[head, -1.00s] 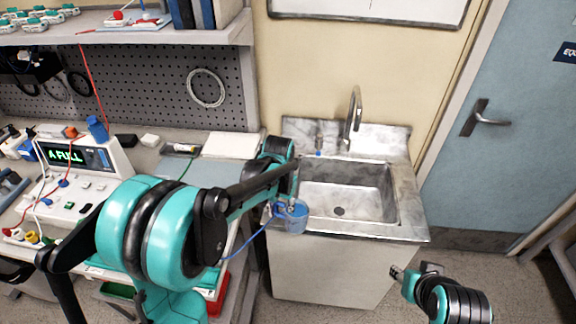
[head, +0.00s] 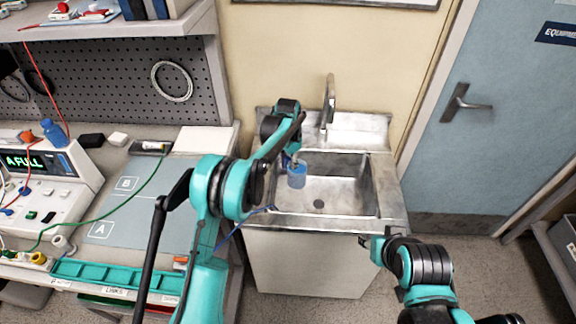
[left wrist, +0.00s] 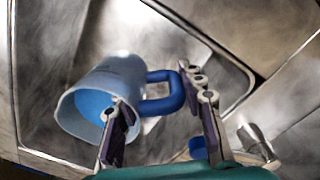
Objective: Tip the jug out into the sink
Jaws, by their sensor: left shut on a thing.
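The jug (head: 297,177) is a small translucent blue cup with a dark blue handle, held over the left part of the metal sink (head: 340,208). In the left wrist view the jug (left wrist: 88,98) shows blue liquid inside, and its handle lies between the fingers of my left gripper (left wrist: 160,110). My left gripper (head: 292,160) is shut on the jug. In the head view the jug looks roughly upright. My right gripper (head: 366,242) is low in front of the sink cabinet, away from the jug; its fingers are too small to read.
A tall faucet (head: 329,100) stands behind the basin. A workbench with a grey mat (head: 150,205) and a pump tester (head: 45,180) is at the left. A blue tube (head: 245,220) hangs near my left arm. A blue door (head: 490,130) is at the right.

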